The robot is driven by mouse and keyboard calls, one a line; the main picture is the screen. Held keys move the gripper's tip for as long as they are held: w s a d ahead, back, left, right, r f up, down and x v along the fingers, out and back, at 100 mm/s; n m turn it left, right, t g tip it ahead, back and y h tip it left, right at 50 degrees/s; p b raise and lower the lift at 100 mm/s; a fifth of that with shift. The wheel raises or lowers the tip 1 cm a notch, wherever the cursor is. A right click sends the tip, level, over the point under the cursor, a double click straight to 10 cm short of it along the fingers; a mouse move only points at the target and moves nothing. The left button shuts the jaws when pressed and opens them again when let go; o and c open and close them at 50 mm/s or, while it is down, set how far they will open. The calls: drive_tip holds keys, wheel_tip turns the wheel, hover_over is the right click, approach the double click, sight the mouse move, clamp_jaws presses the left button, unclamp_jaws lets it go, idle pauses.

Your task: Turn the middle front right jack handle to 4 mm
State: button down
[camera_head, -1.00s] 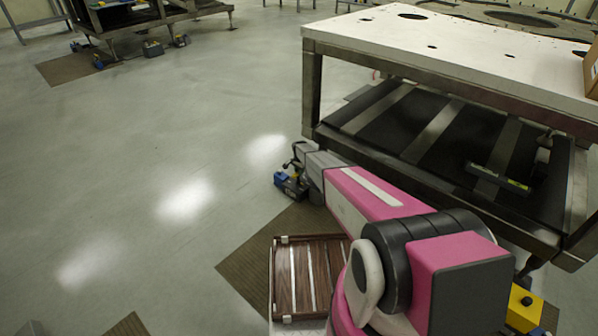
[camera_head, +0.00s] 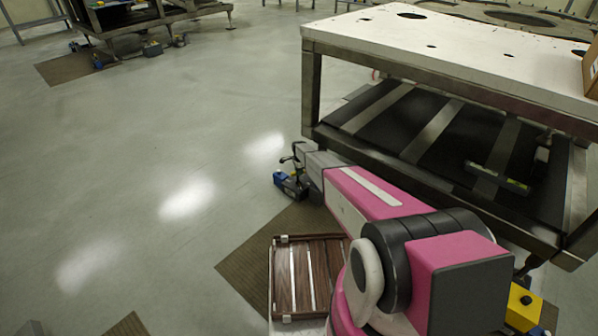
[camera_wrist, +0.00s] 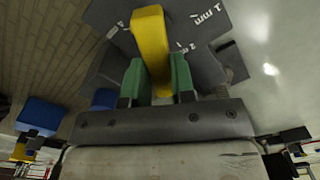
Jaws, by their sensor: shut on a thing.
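In the wrist view, the yellow jack handle (camera_wrist: 150,32) runs up between the two green fingers of my gripper (camera_wrist: 157,80). The fingers are shut on it from both sides. Behind it is a dark grey plate (camera_wrist: 205,65) with white "mm" marks beside the handle. The marks are tilted and small, so I cannot tell surely which one the handle points to. In the head view, the blue jack (camera_head: 290,185) is on the floor by the table's near left leg, at the end of my arm. My fingers and the handle are mostly hidden there.
The steel-framed table (camera_head: 450,50) with a white top and dark lower shelf is right of my arm. A brown wooden tray (camera_head: 283,280) is in front. A yellow box (camera_head: 522,310) is at lower right. Blue parts (camera_wrist: 40,113) show at wrist-view left. Open floor lies left.

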drive_tip(key=c, duration=1)
unclamp_jaws()
drive_tip(key=shift+o, duration=0.2)
wheel_tip(320, 180, up, 11)
drive_tip(key=shift+s, duration=0.1)
drive_tip(key=s+d+r+n, duration=0.3)
drive_tip(key=s+r, duration=0.6)
drive_tip(key=s, duration=0.7)
drive_tip(key=s+d+r+n, duration=0.4)
drive_tip(key=s+r+n, duration=0.3)
drive_tip(key=s, duration=1)
drive_tip(key=s+d+r+n, duration=0.4)
drive_tip(key=s+r, duration=0.9)
drive_tip(key=s, duration=0.4)
drive_tip(key=shift+n, duration=0.6)
